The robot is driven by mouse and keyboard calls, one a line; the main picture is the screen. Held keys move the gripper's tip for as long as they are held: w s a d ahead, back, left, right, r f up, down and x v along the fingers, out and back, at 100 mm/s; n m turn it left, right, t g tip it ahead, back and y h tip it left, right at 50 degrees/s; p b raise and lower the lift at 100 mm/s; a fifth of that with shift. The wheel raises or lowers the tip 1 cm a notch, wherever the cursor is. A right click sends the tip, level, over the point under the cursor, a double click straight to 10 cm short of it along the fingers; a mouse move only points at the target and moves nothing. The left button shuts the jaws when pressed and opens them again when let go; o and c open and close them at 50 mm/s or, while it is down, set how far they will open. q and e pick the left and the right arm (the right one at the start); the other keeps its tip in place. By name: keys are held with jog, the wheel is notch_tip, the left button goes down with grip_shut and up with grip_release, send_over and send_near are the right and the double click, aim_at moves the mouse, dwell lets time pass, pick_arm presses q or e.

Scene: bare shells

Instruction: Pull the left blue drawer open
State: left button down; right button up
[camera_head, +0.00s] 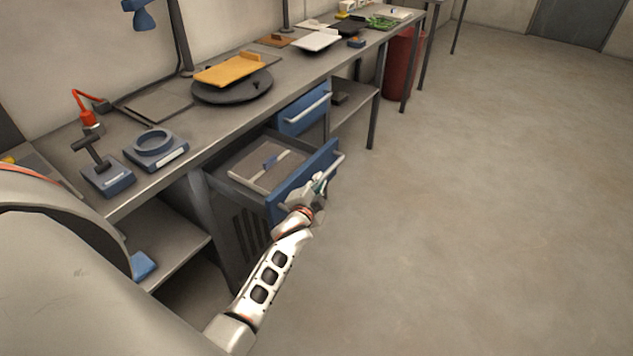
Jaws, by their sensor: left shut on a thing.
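The left blue drawer (316,162) is pulled out from under the workbench, so its inside shows from above. A flat grey box with a small blue piece on top (262,168) lies in it. The drawer has a pale bar handle (337,163) along its front. My left gripper (318,186) is shut on this handle, near its middle. The gripper covers part of the handle, and its fingertips are small in view. Another blue drawer (300,115) with a bar handle sits farther along, to the right, and looks closed. My right gripper is not in view.
The workbench (225,125) carries a round dark plate with an orange tray (233,69), a blue ring fixture (154,143) and other tools. An open shelf (165,235) lies below at left. A red bin (400,62) stands farther back. The floor at right is clear.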

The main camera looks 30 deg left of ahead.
pick_arm(q)
jog(key=c, duration=2.1)
grip_release()
jog(key=v, duration=1.2)
jog(key=s+d+f+n+g+h, duration=0.1)
jog(key=s+d+f+h, duration=0.1)
jog(key=s+d+f, duration=0.2)
jog(key=s+d+f+n+g+h, duration=0.1)
jog(key=s+d+f, duration=0.3)
jog(key=s, duration=0.6)
jog(key=s+d+f+n+g+h, duration=0.2)
jog(key=s+d+f+h, duration=0.1)
jog(key=s+d+f, duration=0.2)
jog(key=shift+s+f+h, duration=0.2)
jog(key=shift+s+f, duration=0.1)
jog(key=shift+s, duration=0.35)
jog(key=shift+s+f+h, duration=0.2)
jog(key=shift+s+f, duration=0.15)
jog(key=shift+s, duration=0.3)
